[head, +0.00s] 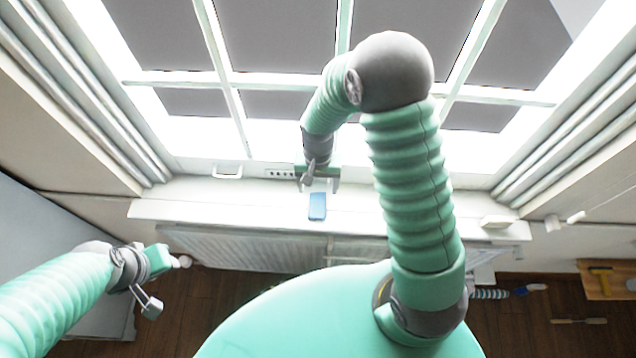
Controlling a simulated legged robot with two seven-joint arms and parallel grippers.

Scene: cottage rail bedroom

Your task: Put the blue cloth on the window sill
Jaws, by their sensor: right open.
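The blue cloth (317,206) is a small folded rectangle. It lies on the white window sill (250,209), near the middle of its length. My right gripper (318,184) is open just behind the cloth, over the sill, and its fingers look empty. A small gap shows between the fingers and the cloth. My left gripper (166,262) is at the lower left, in front of the radiator's left end and away from the sill. Its fingers are too small and turned to tell whether they are open.
The window (275,110) with white bars rises behind the sill. White curtains (85,90) hang at both sides. A small pale block (497,222) sits at the sill's right end. A radiator (250,250) is below the sill. A wooden board (605,280) lies at the far right.

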